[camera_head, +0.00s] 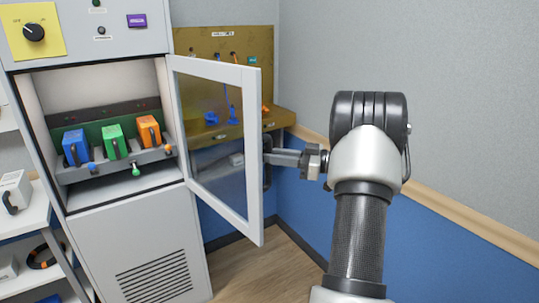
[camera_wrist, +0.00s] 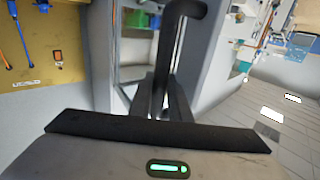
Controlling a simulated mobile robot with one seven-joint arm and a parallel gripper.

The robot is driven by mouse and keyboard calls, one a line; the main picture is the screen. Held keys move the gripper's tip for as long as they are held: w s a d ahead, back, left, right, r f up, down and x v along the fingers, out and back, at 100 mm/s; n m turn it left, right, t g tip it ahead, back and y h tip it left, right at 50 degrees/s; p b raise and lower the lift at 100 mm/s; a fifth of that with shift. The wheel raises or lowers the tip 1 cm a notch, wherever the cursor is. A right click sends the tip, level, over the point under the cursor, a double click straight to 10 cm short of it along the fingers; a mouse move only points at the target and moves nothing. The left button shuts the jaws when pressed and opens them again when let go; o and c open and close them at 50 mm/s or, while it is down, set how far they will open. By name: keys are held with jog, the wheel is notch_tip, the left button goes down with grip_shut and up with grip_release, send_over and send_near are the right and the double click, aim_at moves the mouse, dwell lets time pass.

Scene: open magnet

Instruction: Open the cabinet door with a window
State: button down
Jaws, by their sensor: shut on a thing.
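The cabinet door with a window (camera_head: 252,120) has a pale grey frame around a see-through pane. It stands swung open from the right side of the grey cabinet (camera_head: 140,235), and the inside of the cabinet shows. My gripper (camera_head: 272,158) comes from the right at the door's free edge and is shut on the dark door handle (camera_head: 267,172), which it partly hides. In the wrist view the black handle (camera_wrist: 180,35) runs down between my gripper's fingers (camera_wrist: 160,100), and the pale door frame shows behind it.
Inside the cabinet are blue (camera_head: 76,147), green (camera_head: 114,142) and orange (camera_head: 149,131) blocks. A yellow-brown tool board (camera_head: 225,45) with a shelf stands behind the door. A blue and grey wall (camera_head: 440,240) is close on the right. Wooden floor (camera_head: 260,280) is free below the door.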

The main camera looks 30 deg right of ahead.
jog(key=shift+w+d+r, duration=0.15)
jog(key=shift+d, duration=0.05)
dwell(0.3)
jog(key=c, duration=1.6)
grip_release()
jog(key=shift+a, duration=0.1)
jog(key=shift+c, duration=0.2)
jog(key=v, duration=1.7)
jog(key=shift+d, duration=0.3)
